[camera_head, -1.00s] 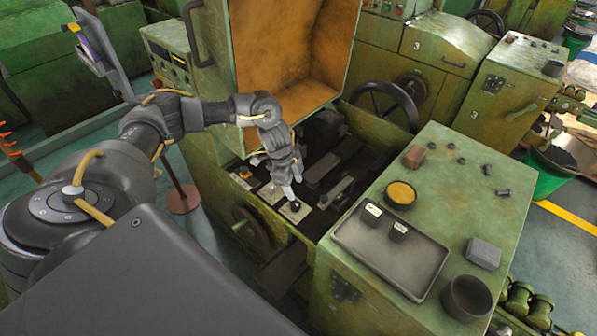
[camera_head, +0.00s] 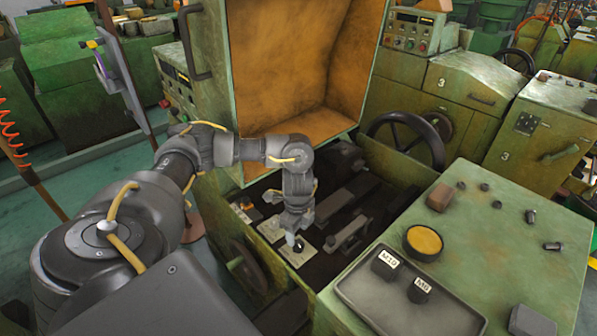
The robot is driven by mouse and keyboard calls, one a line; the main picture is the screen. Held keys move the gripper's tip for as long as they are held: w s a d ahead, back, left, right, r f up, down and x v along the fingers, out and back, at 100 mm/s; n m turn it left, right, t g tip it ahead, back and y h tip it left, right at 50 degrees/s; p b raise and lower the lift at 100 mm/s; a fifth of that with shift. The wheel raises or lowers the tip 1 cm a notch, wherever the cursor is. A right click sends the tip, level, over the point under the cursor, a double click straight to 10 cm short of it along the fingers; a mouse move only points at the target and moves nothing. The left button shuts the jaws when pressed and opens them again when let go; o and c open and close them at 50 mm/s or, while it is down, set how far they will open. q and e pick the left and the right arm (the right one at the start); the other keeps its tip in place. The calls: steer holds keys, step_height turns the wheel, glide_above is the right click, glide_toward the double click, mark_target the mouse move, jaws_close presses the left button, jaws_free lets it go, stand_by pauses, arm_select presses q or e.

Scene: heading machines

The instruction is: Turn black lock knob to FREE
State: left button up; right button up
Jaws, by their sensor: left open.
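The black lock knob (camera_head: 298,245) stands on a pale plate (camera_head: 296,256) inside the open machine bay. My left gripper (camera_head: 293,238) points down right over the knob, its fingers open and at or around the knob's top. The gripper hides part of the knob, and I cannot tell whether the fingers touch it. Markings on the plate are too small to read. My right gripper is out of view.
The raised cover (camera_head: 295,75) with its orange inside stands behind the bay. A black handwheel (camera_head: 405,135) is at the bay's right. On the green top stand a grey tray (camera_head: 400,310) with two black M-labelled pieces, a yellow-filled bowl (camera_head: 424,241) and a brown block (camera_head: 440,197).

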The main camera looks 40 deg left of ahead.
mark_target(298, 243)
arm_select(q)
step_height(298, 243, down, 4)
steer(key=shift+s+r, duration=0.1)
steer(key=shift+r, duration=0.05)
steer(key=shift+f+b, duration=0.3)
steer(key=shift+f, duration=0.15)
steer(key=c, duration=1)
steer(key=shift+o, duration=0.2)
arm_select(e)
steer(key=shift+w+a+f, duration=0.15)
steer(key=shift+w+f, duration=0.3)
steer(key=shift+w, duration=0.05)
